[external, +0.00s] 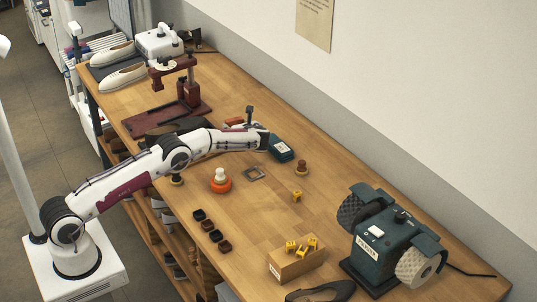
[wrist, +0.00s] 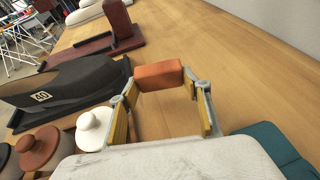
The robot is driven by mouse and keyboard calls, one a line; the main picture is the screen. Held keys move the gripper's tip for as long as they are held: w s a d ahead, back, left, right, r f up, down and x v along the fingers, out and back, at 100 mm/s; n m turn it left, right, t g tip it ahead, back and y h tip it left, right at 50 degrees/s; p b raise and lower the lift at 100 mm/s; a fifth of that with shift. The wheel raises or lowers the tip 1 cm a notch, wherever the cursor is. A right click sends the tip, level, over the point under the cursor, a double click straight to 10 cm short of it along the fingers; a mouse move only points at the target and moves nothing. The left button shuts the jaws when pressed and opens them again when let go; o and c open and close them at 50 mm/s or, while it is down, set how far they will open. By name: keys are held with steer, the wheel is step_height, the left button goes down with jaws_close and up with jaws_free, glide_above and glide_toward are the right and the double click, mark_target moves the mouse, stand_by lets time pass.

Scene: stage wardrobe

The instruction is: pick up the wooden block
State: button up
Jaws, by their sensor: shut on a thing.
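The wooden block (wrist: 159,75) is a small reddish-brown bar. In the wrist view it lies between the fingertips of my gripper (wrist: 161,88), which is shut on it with a yellow-padded finger at each end. In the external view the block (external: 234,121) shows as a small orange patch beyond the end of my arm, partly hidden. My gripper (external: 245,124) is mostly hidden there behind the wrist. I cannot tell whether the block touches the wooden bench (external: 262,210) or is just above it.
A dark shoe form (wrist: 65,82) and several knobbed pots (wrist: 93,128) stand left of my gripper. A teal object (wrist: 275,148) is close on the right. A dark red stand (external: 188,100) is farther back. A bench grinder (external: 385,240) and a box (external: 297,265) stand at the front right.

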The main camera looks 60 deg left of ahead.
step_height(320, 180, up, 7)
steer(key=shift+f, duration=0.2)
stand_by(0.3)
stand_by(0.4)
